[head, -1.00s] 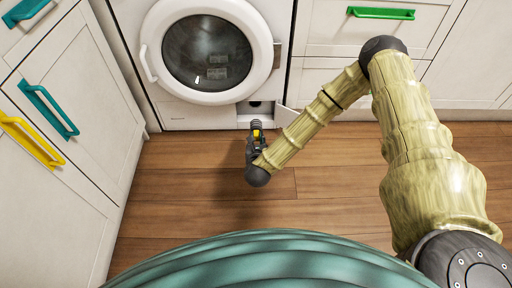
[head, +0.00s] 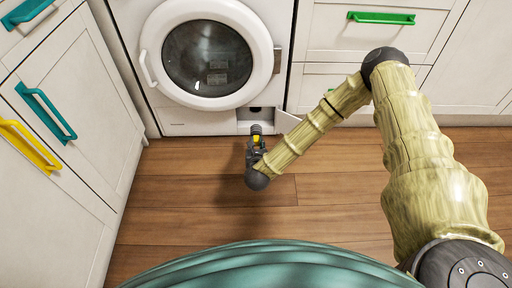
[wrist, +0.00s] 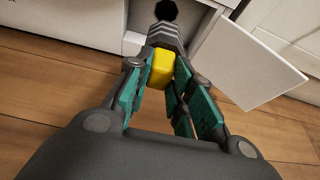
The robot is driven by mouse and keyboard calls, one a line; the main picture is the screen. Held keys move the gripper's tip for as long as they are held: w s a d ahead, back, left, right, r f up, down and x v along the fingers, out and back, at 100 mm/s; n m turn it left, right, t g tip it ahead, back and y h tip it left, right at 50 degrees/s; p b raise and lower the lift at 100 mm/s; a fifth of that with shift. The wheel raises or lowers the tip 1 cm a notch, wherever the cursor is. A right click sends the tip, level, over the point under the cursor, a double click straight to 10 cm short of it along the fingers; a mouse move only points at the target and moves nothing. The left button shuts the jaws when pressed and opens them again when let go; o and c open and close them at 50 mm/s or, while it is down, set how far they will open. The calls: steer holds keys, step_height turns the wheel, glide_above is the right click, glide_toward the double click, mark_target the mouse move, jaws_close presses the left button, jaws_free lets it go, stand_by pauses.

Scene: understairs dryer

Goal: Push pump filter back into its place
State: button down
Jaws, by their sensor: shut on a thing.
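The pump filter has a yellow grip (wrist: 160,68) and a grey ribbed body (wrist: 166,36), best seen in the wrist view. My gripper (wrist: 158,74) has its teal-padded fingers on both sides of the yellow grip and is shut on it. In the head view my gripper (head: 256,143) is low over the floor, just in front of the machine. The filter's ribbed end points at the dark round hole (wrist: 166,10) in the machine's lower compartment. The hole also shows in the head view (head: 255,109). The filter appears outside it; the exact gap is unclear.
A small white flap (wrist: 250,60) stands open right of the compartment, close beside the filter. The machine's round door (head: 207,60) is shut above. White cabinets with teal and yellow handles (head: 30,147) line the left. Wooden floor (head: 200,190) around my gripper is clear.

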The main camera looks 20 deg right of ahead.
steer(key=shift+f+b+x, duration=0.2)
steer(key=shift+b+x, duration=1.45)
steer(key=shift+x, duration=1.9)
steer(key=shift+w+d+b, duration=0.3)
steer(key=shift+w, duration=0.7)
steer(key=shift+w+d+b, duration=0.25)
steer(key=shift+w+b, duration=0.1)
steer(key=shift+w, duration=0.7)
steer(key=shift+w+d+b, duration=0.3)
steer(key=shift+w, duration=0.7)
steer(key=shift+w+d+r+b, duration=0.1)
steer(key=shift+w+d+b, duration=0.3)
steer(key=shift+w, duration=0.7)
steer(key=shift+w+d+f+b, duration=0.15)
steer(key=shift+w+b, duration=0.35)
steer(key=shift+w, duration=0.6)
steer(key=shift+w+d+r+b, duration=0.15)
steer(key=shift+w+d+b, duration=0.3)
steer(key=shift+w, duration=0.65)
